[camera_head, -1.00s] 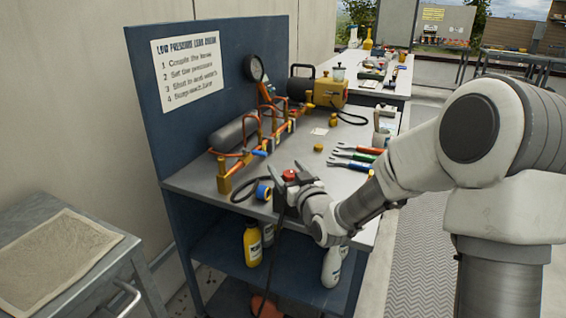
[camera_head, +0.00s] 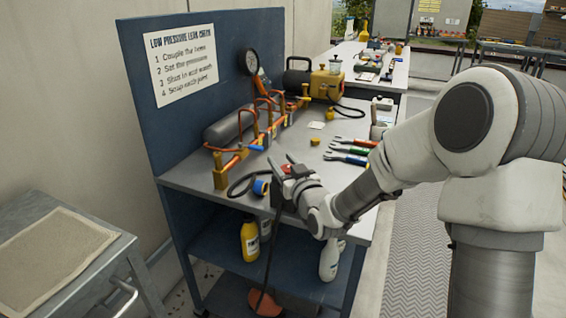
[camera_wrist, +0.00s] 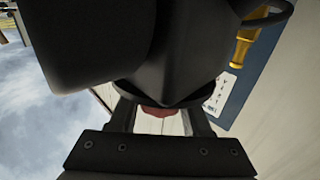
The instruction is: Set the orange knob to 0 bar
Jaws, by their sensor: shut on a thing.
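An orange part (camera_head: 265,84) sits just below the round gauge (camera_head: 249,62) at the blue panel; it is too small to tell whether it is the orange knob or any setting on it. The gauge reading is not legible. My gripper (camera_head: 284,170) is above the bench's near edge, well in front of the gauge. It is shut on a dark thing (camera_head: 277,190) with a red part beside it. In the wrist view this black thing (camera_wrist: 150,45) fills much of the picture, with a dull red patch (camera_wrist: 160,111) between the fingers.
Copper pipework (camera_head: 262,120) with brass blocks runs along the bench. A black cord hangs below my gripper to an orange-red thing (camera_head: 264,303). Coloured-handle wrenches (camera_head: 350,149) lie to the right. A grey cart (camera_head: 55,250) stands left.

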